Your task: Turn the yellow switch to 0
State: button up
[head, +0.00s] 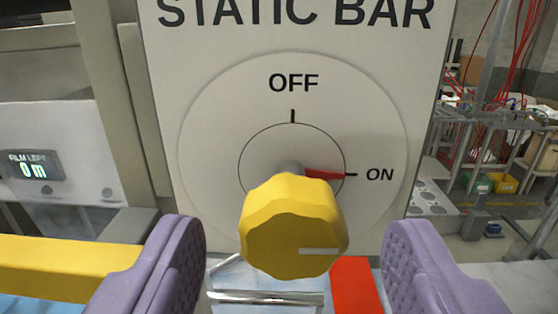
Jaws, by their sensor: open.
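The yellow switch (290,222) is a fluted knob standing out from a round light dial plate (225,110). The panel (165,60) above reads STATIC BAR. The dial is marked OFF at the top and ON at the right; no 0 shows on it. A red pointer (322,174) behind the knob points right at ON, and the white line on the knob's face also points right. My gripper (298,255) is open, with one purple finger on each side of the knob, both clear of it in the picture.
A display (32,166) at the left reads 0 m under FILM LEFT. A yellow bar (60,265) runs at the lower left. A metal bar (265,298) and a red strip (356,287) lie below the knob. Racks with red cables (510,60) stand at the right.

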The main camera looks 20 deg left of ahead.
aim_at(292, 248)
jog(key=shift+x, duration=1.9)
jog(key=shift+r, duration=0.1)
jog(key=c, duration=1.1)
jog(key=shift+o, duration=0.2)
